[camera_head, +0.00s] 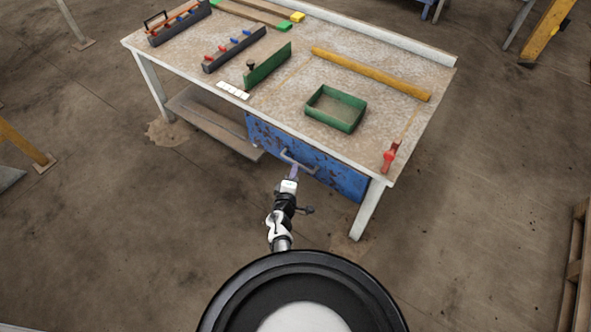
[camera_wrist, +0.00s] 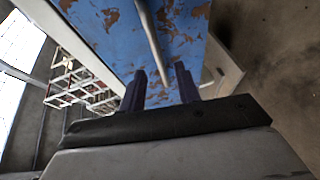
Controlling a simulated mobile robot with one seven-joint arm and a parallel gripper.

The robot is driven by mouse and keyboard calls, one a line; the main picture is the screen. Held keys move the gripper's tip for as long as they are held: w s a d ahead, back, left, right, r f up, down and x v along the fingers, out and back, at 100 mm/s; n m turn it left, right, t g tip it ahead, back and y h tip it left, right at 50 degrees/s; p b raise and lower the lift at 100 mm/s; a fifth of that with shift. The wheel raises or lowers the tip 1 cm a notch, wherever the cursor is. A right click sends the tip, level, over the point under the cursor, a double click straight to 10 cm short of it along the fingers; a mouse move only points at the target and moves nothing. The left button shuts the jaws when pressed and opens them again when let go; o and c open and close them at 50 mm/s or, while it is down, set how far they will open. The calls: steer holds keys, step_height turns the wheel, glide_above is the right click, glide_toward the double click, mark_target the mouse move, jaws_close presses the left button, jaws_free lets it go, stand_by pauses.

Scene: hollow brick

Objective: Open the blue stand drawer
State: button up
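The blue drawer (camera_head: 335,176) with rusty, chipped paint sits under the right part of the white-edged worktable (camera_head: 290,125). Its front looks flush with the table. A grey bar handle (camera_head: 298,164) runs along the drawer front. My gripper (camera_head: 291,177) is just in front of the handle. In the wrist view my gripper (camera_wrist: 160,82) has two dark fingers spread apart, with the blue drawer front (camera_wrist: 105,30) beyond them. The handle bar (camera_wrist: 150,40) runs toward the gap between the fingertips. I cannot tell whether the fingers touch it.
On the tabletop are a green open tray (camera_head: 335,109), a yellow bar (camera_head: 370,74), a red tool (camera_head: 390,156) and a green plate (camera_head: 267,64). Table legs (camera_head: 368,210) stand beside the drawer. The floor (camera_head: 470,240) right of the table is clear.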

steer(key=x, duration=0.3)
steer(key=shift+w+b, duration=0.25)
steer(key=shift+b, duration=0.15)
jaws_close()
